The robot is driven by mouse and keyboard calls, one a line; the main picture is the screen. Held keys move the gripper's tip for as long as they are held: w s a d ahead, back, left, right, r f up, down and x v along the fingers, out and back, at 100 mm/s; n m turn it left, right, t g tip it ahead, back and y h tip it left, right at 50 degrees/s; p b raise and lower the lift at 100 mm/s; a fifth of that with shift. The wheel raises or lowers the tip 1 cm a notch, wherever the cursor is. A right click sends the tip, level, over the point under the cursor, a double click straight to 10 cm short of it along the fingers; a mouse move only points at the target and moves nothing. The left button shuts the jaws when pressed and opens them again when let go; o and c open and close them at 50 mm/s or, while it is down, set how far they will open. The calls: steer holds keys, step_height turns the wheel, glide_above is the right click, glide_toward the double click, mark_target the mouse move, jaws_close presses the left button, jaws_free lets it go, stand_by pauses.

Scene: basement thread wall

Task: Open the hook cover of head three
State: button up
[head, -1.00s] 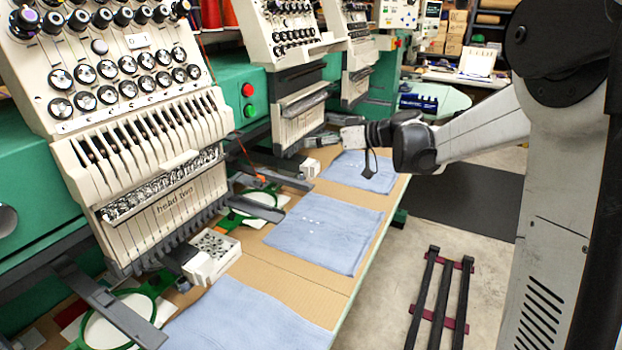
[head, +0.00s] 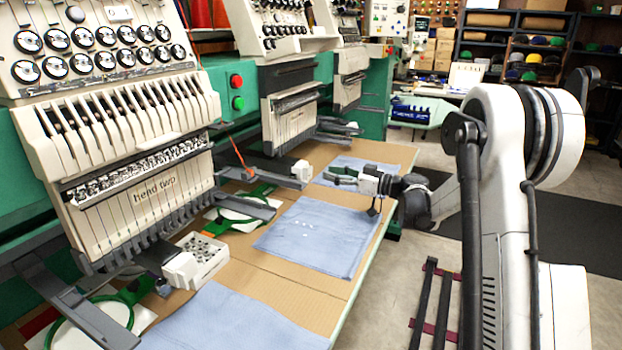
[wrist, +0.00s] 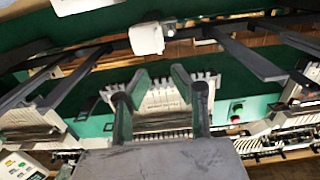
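The nearest machine head (head: 135,185) is labelled "head two". The head behind it (head: 293,115), in line for head three, has no readable label. A small white block (head: 302,170), apparently its hook cover, sits at the end of a dark arm low in front of that head. It looks closed. My gripper (head: 337,176) is just right of the block in the head view, apart from it, with nothing held. In the wrist view my gripper (wrist: 160,75) shows two fingers spread apart, and a white block (wrist: 146,38) lies beyond their tips.
Blue cloths (head: 318,235) lie on the tan table (head: 285,290). Green hoops (head: 240,210) and grey bracket arms (head: 245,205) stick out below the heads. A white box (head: 203,258) stands by head two. Another head (head: 350,75) is farther back.

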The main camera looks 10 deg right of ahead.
mark_target(303, 170)
steer(key=w+a+f+b, duration=0.1)
steer(key=w+a+f, duration=0.1)
steer(key=w+a, duration=0.2)
steer(key=shift+w+a, duration=0.35)
steer(key=shift+a, duration=0.55)
jaws_close()
